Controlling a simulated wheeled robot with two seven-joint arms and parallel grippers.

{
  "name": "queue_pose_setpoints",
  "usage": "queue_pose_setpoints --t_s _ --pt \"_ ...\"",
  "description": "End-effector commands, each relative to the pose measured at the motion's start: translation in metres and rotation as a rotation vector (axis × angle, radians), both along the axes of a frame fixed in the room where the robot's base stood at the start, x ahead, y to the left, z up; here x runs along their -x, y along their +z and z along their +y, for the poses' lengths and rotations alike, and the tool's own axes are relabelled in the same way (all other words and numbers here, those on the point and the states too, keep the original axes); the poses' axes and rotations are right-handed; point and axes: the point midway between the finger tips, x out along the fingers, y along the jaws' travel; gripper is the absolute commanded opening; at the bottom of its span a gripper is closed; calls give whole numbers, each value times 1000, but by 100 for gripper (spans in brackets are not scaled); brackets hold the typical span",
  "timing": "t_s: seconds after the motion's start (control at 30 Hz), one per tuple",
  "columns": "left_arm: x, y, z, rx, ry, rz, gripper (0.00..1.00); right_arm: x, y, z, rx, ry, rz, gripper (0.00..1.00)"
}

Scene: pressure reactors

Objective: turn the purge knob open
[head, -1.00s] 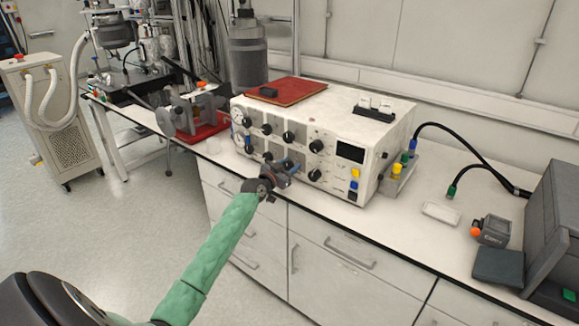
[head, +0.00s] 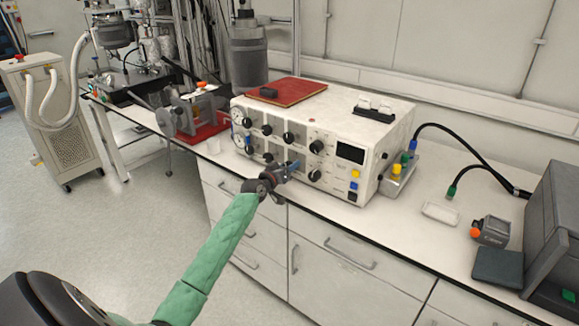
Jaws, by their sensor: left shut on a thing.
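The white control box (head: 345,125) stands on the bench with rows of black knobs on its front. My left gripper (head: 291,170) is at the lower row of the front panel, shut on a knob there; the gripper's fingers mostly hide this knob. I cannot read its label, so I cannot tell for sure that it is the purge knob. A blue part shows at the fingertips. Other black knobs, such as the upper right one (head: 316,146) and the lower right one (head: 314,175), are uncovered. My right gripper is not in view.
A red folder (head: 300,90) lies on the box. A white tray (head: 440,213) and a small grey device (head: 490,232) lie on the right bench. A red-based stand (head: 200,128) is left of the box.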

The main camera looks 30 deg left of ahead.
Motion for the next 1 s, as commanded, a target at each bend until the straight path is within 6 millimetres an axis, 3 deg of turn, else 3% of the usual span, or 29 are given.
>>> queue_pose_setpoints --t_s 0.37,0.7,1.0 --pt "0 1 1 359 1 29 17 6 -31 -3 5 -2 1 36" --pt "0 1 1 670 1 53 17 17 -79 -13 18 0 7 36" --pt "0 0 1 872 1 69 17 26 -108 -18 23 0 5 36"
